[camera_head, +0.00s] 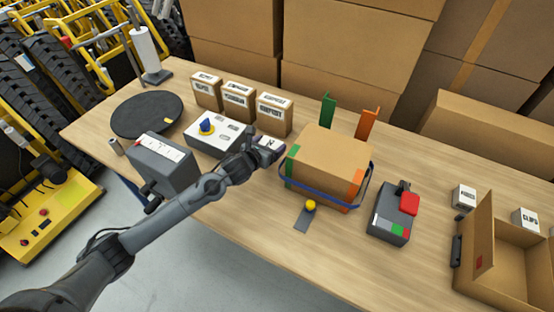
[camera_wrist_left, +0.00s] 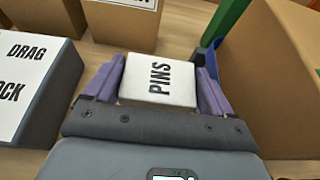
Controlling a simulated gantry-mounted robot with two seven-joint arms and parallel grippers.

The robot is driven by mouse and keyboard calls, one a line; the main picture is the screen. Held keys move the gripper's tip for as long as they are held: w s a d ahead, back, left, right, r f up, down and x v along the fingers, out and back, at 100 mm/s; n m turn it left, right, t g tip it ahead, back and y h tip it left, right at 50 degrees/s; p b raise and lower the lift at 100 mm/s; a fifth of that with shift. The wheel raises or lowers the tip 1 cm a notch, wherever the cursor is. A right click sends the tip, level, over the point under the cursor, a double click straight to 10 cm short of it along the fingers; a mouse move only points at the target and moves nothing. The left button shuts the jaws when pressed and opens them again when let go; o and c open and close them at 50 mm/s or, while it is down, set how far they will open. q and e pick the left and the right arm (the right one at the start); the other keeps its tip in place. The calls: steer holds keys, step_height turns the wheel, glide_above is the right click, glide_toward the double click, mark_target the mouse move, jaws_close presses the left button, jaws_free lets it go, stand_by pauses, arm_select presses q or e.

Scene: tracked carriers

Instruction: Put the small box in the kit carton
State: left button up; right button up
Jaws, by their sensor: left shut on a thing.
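My left gripper (camera_head: 268,149) is shut on a small white box marked PINS (camera_wrist_left: 159,80), which sits between its two purple fingers in the left wrist view. In the head view the gripper hangs over the middle of the table, just left of a closed brown carton (camera_head: 326,150) with green and orange parts and a blue band. An open brown carton (camera_head: 481,246), which looks like the kit carton, stands at the right front, well apart from the gripper. Its interior is only partly visible. My right gripper is not in view.
Two small white boxes (camera_head: 464,197) (camera_head: 525,218) stand behind the open carton. A grey device with a red button (camera_head: 390,225) stands left of it. Three labelled boxes (camera_head: 239,101), a white panel with a blue knob (camera_head: 217,136) and a grey box (camera_head: 160,163) surround my gripper's left side.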

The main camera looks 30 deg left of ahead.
arm_select(q)
steer(key=shift+f+b, duration=0.5)
steer(key=shift+f, duration=2.3)
steer(key=shift+f, duration=0.2)
steer(key=o, duration=1.1)
steer(key=shift+r, duration=0.1)
